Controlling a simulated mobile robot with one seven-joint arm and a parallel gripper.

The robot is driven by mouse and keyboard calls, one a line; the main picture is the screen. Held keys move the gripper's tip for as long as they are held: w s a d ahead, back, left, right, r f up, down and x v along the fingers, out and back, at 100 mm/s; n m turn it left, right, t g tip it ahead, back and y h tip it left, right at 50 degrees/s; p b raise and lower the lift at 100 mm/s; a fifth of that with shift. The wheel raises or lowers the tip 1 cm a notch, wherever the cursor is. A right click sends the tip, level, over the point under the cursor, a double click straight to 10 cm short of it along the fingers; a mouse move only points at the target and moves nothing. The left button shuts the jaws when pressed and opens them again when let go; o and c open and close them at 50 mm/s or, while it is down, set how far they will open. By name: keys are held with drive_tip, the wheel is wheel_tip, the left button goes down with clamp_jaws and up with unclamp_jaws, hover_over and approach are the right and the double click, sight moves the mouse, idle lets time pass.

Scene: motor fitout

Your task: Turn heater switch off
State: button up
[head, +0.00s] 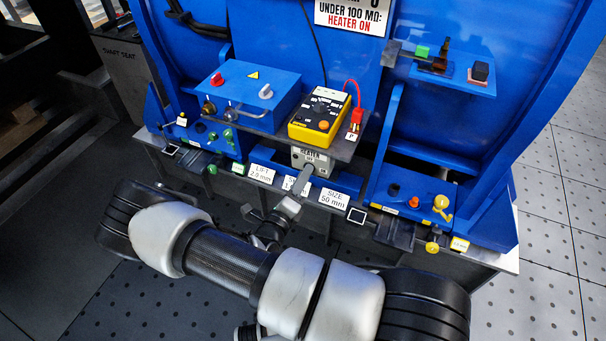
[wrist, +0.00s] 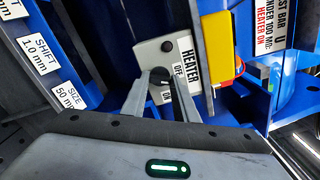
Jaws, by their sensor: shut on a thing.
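The heater switch is a light grey box labelled HEATER (head: 312,157), on the blue panel below the yellow meter in the head view. My gripper (head: 304,172) reaches the front of the box from below. In the wrist view my gripper (wrist: 160,84) has its two fingers on either side of the knob, shut on it. The fingers partly hide the knob, and I cannot tell clearly which mark it points to.
A yellow meter (head: 320,117) sits just above the heater box, with a red lead plug (head: 354,126) to its right. A blue box with knobs (head: 252,95) is at the left. Size labels (head: 334,199) line the ledge below. Small yellow-knobbed fittings (head: 441,202) stand at the right.

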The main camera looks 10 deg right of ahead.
drive_tip(key=n+p, duration=0.1)
drive_tip(key=n, duration=0.4)
idle(0.6)
drive_tip(key=o, duration=1.1)
drive_tip(key=shift+c, duration=0.2)
drive_tip(key=v, duration=1.7)
drive_tip(key=shift+s+a+p, duration=0.15)
drive_tip(key=shift+p, duration=0.3)
drive_tip(key=shift+r, duration=0.15)
